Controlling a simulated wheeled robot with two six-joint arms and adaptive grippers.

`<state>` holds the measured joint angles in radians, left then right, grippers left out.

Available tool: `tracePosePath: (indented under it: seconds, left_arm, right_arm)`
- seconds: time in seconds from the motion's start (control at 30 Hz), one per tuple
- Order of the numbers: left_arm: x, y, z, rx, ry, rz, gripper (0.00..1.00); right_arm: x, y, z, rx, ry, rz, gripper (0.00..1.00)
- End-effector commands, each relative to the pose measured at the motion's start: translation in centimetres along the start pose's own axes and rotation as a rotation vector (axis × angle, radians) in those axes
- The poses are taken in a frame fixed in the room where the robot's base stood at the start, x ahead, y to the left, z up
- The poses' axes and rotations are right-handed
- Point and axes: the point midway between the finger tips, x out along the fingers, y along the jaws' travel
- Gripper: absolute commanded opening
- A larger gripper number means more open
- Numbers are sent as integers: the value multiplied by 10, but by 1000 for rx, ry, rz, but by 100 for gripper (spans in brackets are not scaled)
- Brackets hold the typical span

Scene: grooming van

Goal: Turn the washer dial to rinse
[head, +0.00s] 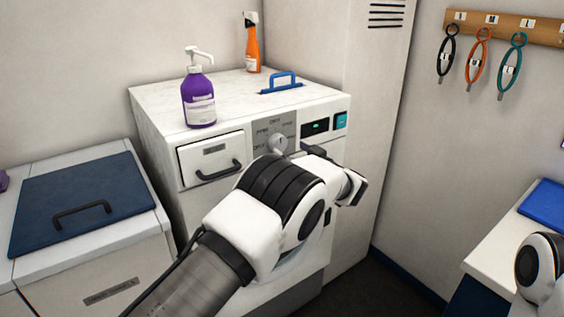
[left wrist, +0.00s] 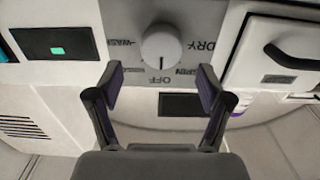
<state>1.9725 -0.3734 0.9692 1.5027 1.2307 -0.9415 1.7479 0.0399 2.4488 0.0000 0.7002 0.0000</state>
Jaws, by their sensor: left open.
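The washer (head: 146,118) is a white machine with a round grey dial (head: 279,143) on a grey panel, left of a small display. In the left wrist view the dial (left wrist: 161,47) is large, and its dark mark points down toward the word OFF. DRY, SPIN and WASH labels stand around it; the view is turned over, and I cannot make out a rinse label. My left gripper (left wrist: 160,87) is open and empty, its two fingers apart and just short of the dial. In the head view my left wrist covers much of the washer front.
A purple pump bottle (head: 199,97), an orange spray bottle (head: 252,45) and a blue handle (head: 282,83) are on the washer top. A drawer (head: 212,158) is left of the dial. A blue-lidded bin (head: 80,190) stands at left, a white counter (head: 497,247) at right.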

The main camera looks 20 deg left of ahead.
Motion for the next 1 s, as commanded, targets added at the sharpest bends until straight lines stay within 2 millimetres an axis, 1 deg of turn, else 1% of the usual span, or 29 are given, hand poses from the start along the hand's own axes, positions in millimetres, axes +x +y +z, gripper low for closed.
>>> tracePosePath:
  seconds: [0.03, 0.1, 0.2, 0.33, 0.53, 0.57, 0.6, 0.67, 0.7, 1.0]
  left_arm:
    - [16, -1, -1, -1, -5, -4, 79]
    - [29, -2, -1, -1, -4, -4, 79]
    - [43, -1, -1, 0, -4, -2, 79]
    - [50, -1, -1, 2, -3, -2, 79]
    - [50, -1, 0, 2, -3, -1, 79]
    - [50, -1, 0, 2, -3, -1, 69]
    - [50, -1, 0, 2, -3, -1, 54]
    - [50, -1, 0, 2, -3, -1, 33]
    - [50, -1, 0, 2, -3, -1, 20]
    - [50, -1, -1, 12, -3, -2, 20]
  right_arm:
    - [-7, 0, 0, 0, -1, 0, 92]
    - [-10, 0, 0, 0, 1, 0, 92]
    - [-11, 0, -1, 0, 1, 0, 92]
    - [-11, 0, 0, 0, 1, 0, 92]
    - [-10, 0, 0, 0, 1, 0, 92]
    - [-10, 0, 0, 0, 1, 0, 92]
    - [-10, 0, 0, 0, 1, 0, 92]
    - [-10, 0, 0, 0, 1, 0, 92]
    - [-10, 0, 0, 0, 1, 0, 92]
    - [-12, 0, 0, 0, 1, 0, 92]
